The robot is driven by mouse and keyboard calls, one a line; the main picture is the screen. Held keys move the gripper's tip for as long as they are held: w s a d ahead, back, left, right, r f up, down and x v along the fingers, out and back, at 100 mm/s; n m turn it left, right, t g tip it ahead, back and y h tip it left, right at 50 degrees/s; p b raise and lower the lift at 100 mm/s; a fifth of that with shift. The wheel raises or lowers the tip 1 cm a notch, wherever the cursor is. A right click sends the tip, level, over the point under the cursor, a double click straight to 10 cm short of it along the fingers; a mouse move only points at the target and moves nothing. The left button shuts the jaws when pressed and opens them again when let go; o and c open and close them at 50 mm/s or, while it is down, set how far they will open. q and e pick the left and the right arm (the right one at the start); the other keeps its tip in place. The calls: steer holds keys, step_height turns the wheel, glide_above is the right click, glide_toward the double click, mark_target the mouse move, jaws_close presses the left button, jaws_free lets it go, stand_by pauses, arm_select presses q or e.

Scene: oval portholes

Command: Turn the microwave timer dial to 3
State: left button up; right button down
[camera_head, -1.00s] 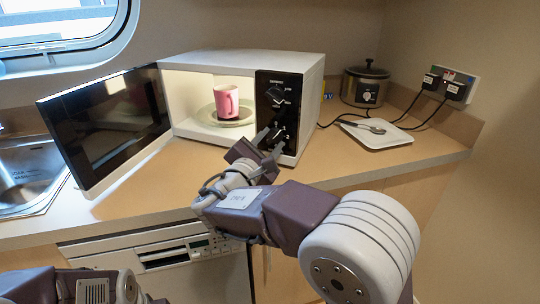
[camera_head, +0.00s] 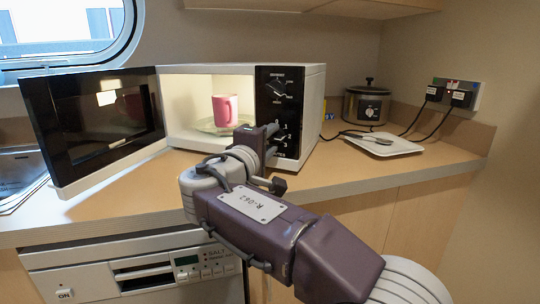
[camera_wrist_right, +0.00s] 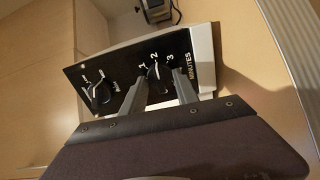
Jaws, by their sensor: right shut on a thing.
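The microwave (camera_head: 312,95) stands on the counter with its door (camera_head: 95,125) open to the left. Its black control panel (camera_head: 279,75) has an upper knob (camera_head: 277,88) and, below it, the timer dial, which my right gripper (camera_head: 274,134) partly hides. In the right wrist view the timer dial (camera_wrist_right: 158,77) sits between the two grey fingers of my right gripper (camera_wrist_right: 163,90), which is shut on it. The marks 1, 2 and 3 and the word MINUTES show around it. My left gripper is not in view.
A pink mug (camera_head: 225,110) stands on the glass plate (camera_head: 208,126) inside the lit microwave. To the right are a slow cooker (camera_head: 367,106), a white tray (camera_head: 398,146) with a spoon, and cords to a wall socket. A sink (camera_head: 20,172) is at left.

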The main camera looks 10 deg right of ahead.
steer(key=m+b, duration=0.2)
steer(key=m, duration=0.1)
steer(key=m+b, duration=0.1)
steer(key=shift+f+b, duration=0.25)
steer(key=shift+b, duration=0.15)
steer(key=shift+r+m+b, duration=0.2)
steer(key=shift+m+b, duration=0.95)
steer(key=shift+m, duration=0.85)
steer(key=c, duration=0.9)
jaws_free()
steer(key=shift+c, duration=0.2)
